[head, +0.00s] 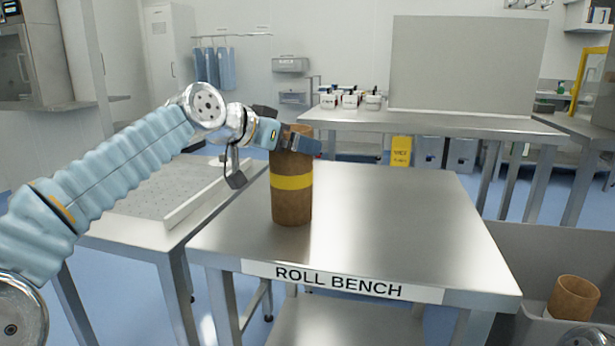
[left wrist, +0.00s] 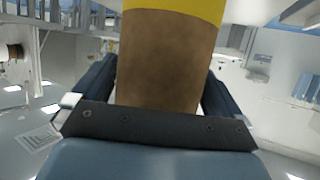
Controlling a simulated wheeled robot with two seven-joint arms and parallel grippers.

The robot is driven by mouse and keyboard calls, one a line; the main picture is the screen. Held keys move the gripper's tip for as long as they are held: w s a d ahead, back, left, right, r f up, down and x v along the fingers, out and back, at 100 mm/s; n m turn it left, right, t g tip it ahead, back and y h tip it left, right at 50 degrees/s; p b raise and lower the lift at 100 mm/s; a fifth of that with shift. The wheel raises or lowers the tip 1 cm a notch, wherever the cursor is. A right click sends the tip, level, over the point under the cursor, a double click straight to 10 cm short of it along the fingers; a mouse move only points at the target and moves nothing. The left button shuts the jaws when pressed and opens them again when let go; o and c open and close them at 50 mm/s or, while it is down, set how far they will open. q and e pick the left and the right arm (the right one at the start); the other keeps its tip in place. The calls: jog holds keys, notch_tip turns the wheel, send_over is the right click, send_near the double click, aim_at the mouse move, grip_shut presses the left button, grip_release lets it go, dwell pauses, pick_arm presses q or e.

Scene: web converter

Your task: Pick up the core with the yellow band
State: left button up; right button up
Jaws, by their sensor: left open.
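The brown core with a yellow band (head: 291,205) stands upright on the roll bench (head: 400,225), near its left side. The band runs around its middle. My left gripper (head: 292,141) is at the core's upper end, with dark fingers on either side of it. In the left wrist view the core (left wrist: 165,65) lies between the two open fingers of the left gripper (left wrist: 158,85), and the yellow band shows at the top edge. Whether the fingers touch the core, I cannot tell. My right gripper is not in view.
A plain brown core (head: 574,297) stands in a grey bin (head: 510,255) right of the bench. A lower side table (head: 150,195) with a raised rail is at the left. A back table (head: 440,122) holds white tubs (head: 349,100). The bench's middle and right are clear.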

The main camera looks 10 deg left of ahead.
pick_arm(q)
jog(key=shift+w+d, duration=0.1)
jog(key=shift+w, duration=0.1)
jog(key=shift+f, duration=0.1)
jog(key=c, duration=1.1)
